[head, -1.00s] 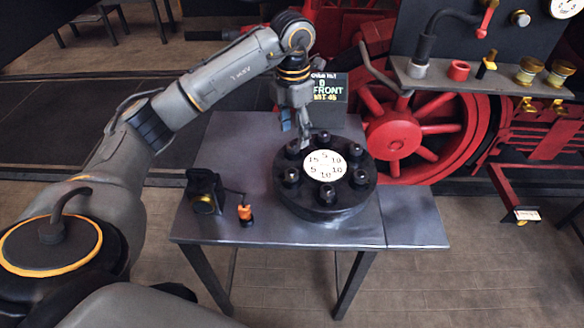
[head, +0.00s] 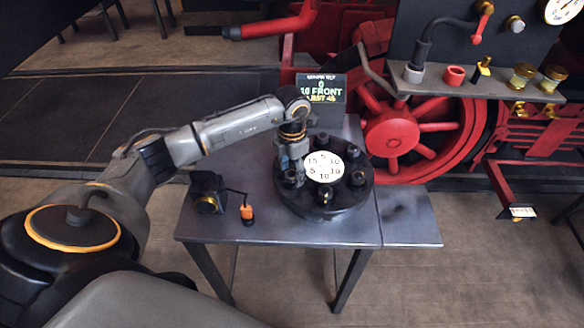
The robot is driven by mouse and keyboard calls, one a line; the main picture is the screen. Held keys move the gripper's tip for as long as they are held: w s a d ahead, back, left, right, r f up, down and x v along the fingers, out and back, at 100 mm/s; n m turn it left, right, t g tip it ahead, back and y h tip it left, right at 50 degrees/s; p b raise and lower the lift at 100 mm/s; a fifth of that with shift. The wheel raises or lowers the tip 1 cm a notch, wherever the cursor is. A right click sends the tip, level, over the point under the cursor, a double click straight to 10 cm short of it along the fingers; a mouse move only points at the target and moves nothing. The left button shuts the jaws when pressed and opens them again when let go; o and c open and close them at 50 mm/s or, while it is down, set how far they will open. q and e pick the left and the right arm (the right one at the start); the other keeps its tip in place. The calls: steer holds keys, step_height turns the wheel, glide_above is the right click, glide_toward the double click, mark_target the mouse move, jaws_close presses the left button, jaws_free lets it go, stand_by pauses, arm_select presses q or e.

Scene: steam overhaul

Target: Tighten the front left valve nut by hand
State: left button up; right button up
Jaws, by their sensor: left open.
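A round black valve cover (head: 335,211) with a white numbered dial (head: 324,167) lies on the grey metal table. Dark nuts stand around its rim, among them the front left nut (head: 290,178) and the front nut (head: 324,196). My left gripper (head: 292,168) points down at the cover's left side, its fingers open, close above and behind the front left nut. Whether the fingers touch that nut is too small to tell. The back left nut is hidden behind the gripper. My right gripper is out of view.
A small display (head: 321,92) reading "10 FRONT" stands behind the cover. A black device (head: 207,193) and an orange-topped tool (head: 246,212) sit at the table's left. The table's right wing (head: 409,216) is bare. A red locomotive wheel (head: 395,138) stands behind.

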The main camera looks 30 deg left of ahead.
arm_select(q)
steer(key=shift+c, duration=0.2)
steer(key=c, duration=1.1)
